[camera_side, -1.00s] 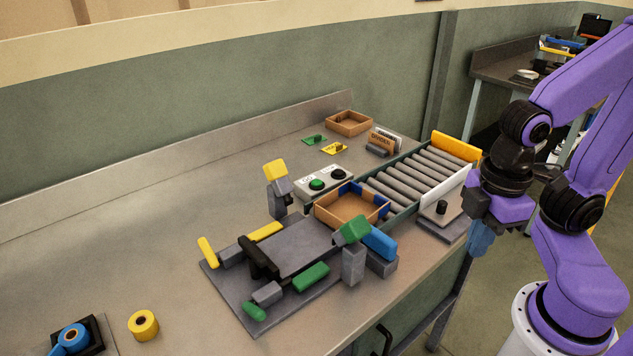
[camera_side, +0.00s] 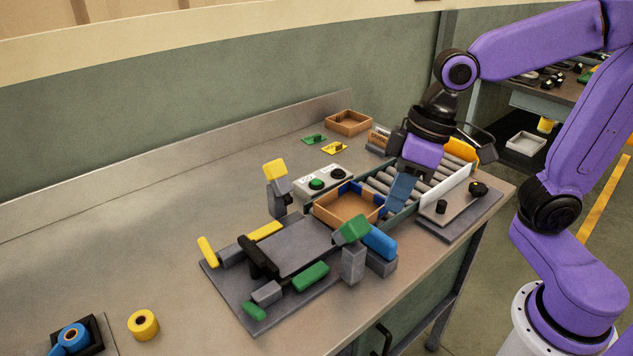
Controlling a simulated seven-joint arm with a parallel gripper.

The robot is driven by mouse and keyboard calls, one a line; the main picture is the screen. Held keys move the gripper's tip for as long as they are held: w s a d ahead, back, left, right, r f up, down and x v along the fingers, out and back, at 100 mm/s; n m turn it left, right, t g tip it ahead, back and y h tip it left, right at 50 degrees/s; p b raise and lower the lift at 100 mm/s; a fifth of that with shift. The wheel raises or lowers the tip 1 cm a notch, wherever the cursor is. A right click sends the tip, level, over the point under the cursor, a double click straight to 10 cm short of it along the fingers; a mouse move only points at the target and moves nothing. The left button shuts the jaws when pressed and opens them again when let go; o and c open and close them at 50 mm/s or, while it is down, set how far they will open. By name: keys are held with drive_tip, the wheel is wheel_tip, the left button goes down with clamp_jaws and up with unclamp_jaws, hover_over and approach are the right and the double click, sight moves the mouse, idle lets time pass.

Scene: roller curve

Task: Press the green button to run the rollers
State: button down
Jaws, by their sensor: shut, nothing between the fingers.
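The green button (camera_side: 317,183) sits on the left half of a pale control box (camera_side: 330,174), with a black button (camera_side: 338,173) to its right. My gripper (camera_side: 397,205) is shut and empty. It points down above the near edge of the grey rollers (camera_side: 428,172), right of the control box and apart from the green button. A brown tray (camera_side: 349,204) with blue corners stands at the left end of the rollers. My gripper and wrist hide part of the rollers.
A grey fixture (camera_side: 300,248) with yellow, green and blue blocks stands left of the tray. A grey post with a yellow top (camera_side: 276,170) stands close to the control box. A plate with black knobs (camera_side: 441,208) lies at right. The table's left side is mostly clear.

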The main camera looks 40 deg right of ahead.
drive_tip(key=w+a+m+t, duration=0.2)
drive_tip(key=w+m, duration=0.2)
drive_tip(key=w, duration=0.5)
drive_tip(key=m+t+h, duration=0.2)
drive_tip(key=m+t, duration=0.4)
drive_tip(key=m, duration=0.5)
hover_over(320, 183)
drive_tip(key=shift+f, duration=2.4)
drive_tip(key=shift+f, duration=0.1)
drive_tip(key=shift+f, duration=4.35)
drive_tip(key=shift+f, duration=0.1)
drive_tip(key=shift+f, duration=0.3)
